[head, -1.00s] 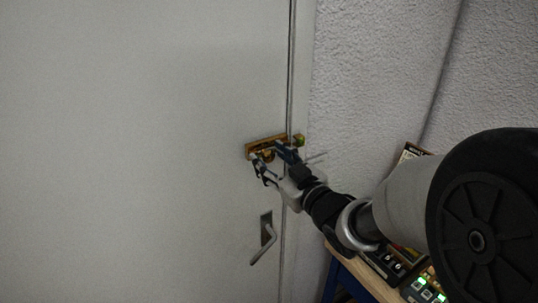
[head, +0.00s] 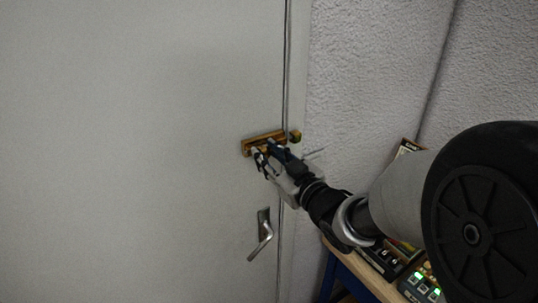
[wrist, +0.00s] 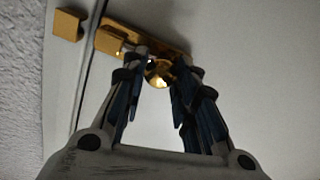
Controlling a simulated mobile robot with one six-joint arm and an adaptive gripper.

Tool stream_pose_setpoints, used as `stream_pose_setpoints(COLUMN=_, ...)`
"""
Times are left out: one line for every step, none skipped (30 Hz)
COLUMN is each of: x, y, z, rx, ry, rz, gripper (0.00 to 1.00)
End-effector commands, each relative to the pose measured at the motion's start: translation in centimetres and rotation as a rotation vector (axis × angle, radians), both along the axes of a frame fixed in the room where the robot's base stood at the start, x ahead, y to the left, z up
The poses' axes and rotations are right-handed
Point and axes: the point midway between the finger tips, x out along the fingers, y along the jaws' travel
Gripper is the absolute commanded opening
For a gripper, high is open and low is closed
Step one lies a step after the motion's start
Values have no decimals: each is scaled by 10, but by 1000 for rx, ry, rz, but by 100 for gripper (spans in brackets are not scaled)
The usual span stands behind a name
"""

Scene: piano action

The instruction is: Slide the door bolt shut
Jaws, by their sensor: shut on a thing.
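The brass door bolt (head: 262,138) is mounted on the white door near its right edge; its plate also shows in the wrist view (wrist: 172,38). The brass keeper (head: 295,136) sits on the frame across the door gap, and at upper left in the wrist view (wrist: 67,25). In the wrist view the gap between bolt and keeper looks clear, with no rod across it. My gripper (head: 265,150) is at the bolt. Its fingers (wrist: 157,82) are shut on the round brass knob (wrist: 158,73), which shows between them. The fingers hide part of the bolt.
A door handle (head: 263,235) is below the bolt. A rough white wall (head: 370,70) is to the right. A wooden table (head: 360,270) with devices on it stands at lower right, beneath my arm.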

Motion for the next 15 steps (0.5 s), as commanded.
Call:
stream_pose_setpoints(x=0, y=0, z=1, rx=1, ry=-1, rz=0, gripper=0)
stream_pose_setpoints(x=0, y=0, z=1, rx=1, ry=-1, rz=0, gripper=0)
stream_pose_setpoints(x=0, y=0, z=1, rx=1, ry=-1, rz=0, gripper=0)
stream_pose_setpoints(x=1, y=-1, z=1, rx=1, ry=-1, rz=-1, gripper=0)
stream_pose_setpoints(x=2, y=-2, z=1, rx=1, ry=-1, rz=-2, gripper=0)
stream_pose_setpoints(x=5, y=-7, z=0, rx=1, ry=-2, rz=-2, gripper=0)
stream_pose_setpoints(x=8, y=-11, z=0, rx=1, ry=-3, rz=-3, gripper=0)
stream_pose_setpoints(x=11, y=-15, z=0, rx=1, ry=-3, rz=-4, gripper=0)
stream_pose_setpoints(x=15, y=-20, z=1, rx=1, ry=-4, rz=-3, gripper=0)
stream_pose_setpoints(x=17, y=-24, z=0, rx=1, ry=-3, rz=-3, gripper=0)
stream_pose_setpoints(x=19, y=-26, z=0, rx=1, ry=-3, rz=-3, gripper=0)
stream_pose_setpoints(x=20, y=-29, z=0, rx=0, ry=-2, rz=-1, gripper=0)
stream_pose_setpoints(x=21, y=-30, z=0, rx=1, ry=-2, rz=-1, gripper=0)
stream_pose_setpoints(x=21, y=-30, z=1, rx=1, ry=-2, rz=-1, gripper=0)
stream_pose_setpoints(x=21, y=-31, z=1, rx=1, ry=-2, rz=-2, gripper=0)
